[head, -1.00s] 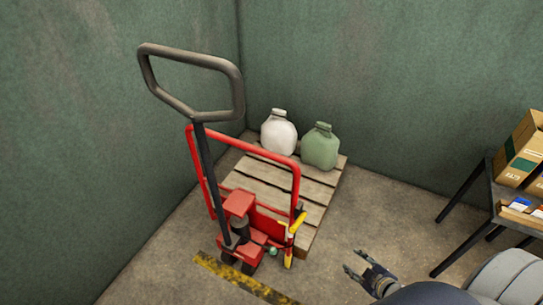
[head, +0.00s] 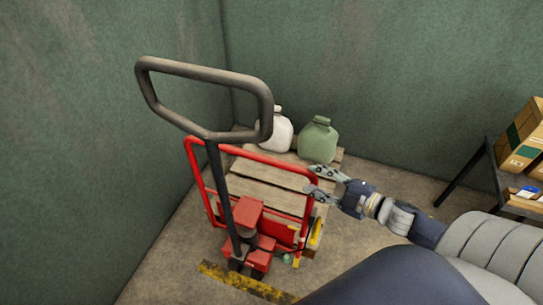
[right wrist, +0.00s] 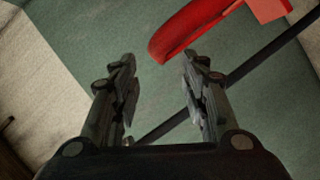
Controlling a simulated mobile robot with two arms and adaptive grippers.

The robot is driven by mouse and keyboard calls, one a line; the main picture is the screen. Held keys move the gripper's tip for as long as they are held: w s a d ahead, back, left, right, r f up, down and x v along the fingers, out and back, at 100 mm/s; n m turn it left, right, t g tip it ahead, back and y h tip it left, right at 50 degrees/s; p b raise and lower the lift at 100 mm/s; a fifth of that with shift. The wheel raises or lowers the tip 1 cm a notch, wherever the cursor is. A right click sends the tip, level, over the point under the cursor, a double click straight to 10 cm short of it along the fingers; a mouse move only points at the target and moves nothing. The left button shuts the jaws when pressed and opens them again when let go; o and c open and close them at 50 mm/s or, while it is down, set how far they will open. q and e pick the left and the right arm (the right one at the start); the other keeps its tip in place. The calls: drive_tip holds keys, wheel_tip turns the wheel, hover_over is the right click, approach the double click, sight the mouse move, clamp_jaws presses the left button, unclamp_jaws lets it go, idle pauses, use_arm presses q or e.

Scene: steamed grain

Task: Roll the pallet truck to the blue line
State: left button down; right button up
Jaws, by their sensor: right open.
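The pallet truck (head: 254,216) stands in the corner with its red frame upright and its dark loop handle (head: 205,70) raised toward me. Its forks are hidden under a wooden pallet (head: 262,176). My right gripper (head: 312,181) is open and empty beside the right side of the red frame; I cannot tell if it touches. In the right wrist view its open fingers (right wrist: 158,78) have a curved red bar (right wrist: 195,28) just beyond them and a dark rod crossing behind. My left gripper is not in view. No blue line shows.
A yellow-and-black strip (head: 246,283) lies on the floor before the truck. Green walls close the left and back. A table with cardboard boxes (head: 522,140) stands at right.

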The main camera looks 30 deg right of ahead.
sight(288, 167)
drive_tip(key=shift+w+a, duration=0.15)
drive_tip(key=shift+w, duration=0.15)
drive_tip(key=shift+w+a, duration=0.1)
drive_tip(key=shift+w, duration=0.1)
drive_tip(key=x, duration=0.4)
drive_tip(key=shift+w+r, duration=0.1)
drive_tip(key=x, duration=0.4)
drive_tip(key=shift+w+a, duration=0.2)
drive_tip(key=shift+w, duration=0.15)
drive_tip(key=shift+w+f, duration=0.2)
drive_tip(key=shift+w, duration=0.05)
drive_tip(key=shift+a, duration=0.1)
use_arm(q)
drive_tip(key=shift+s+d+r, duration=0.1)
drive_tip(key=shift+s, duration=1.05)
use_arm(e)
clamp_jaws()
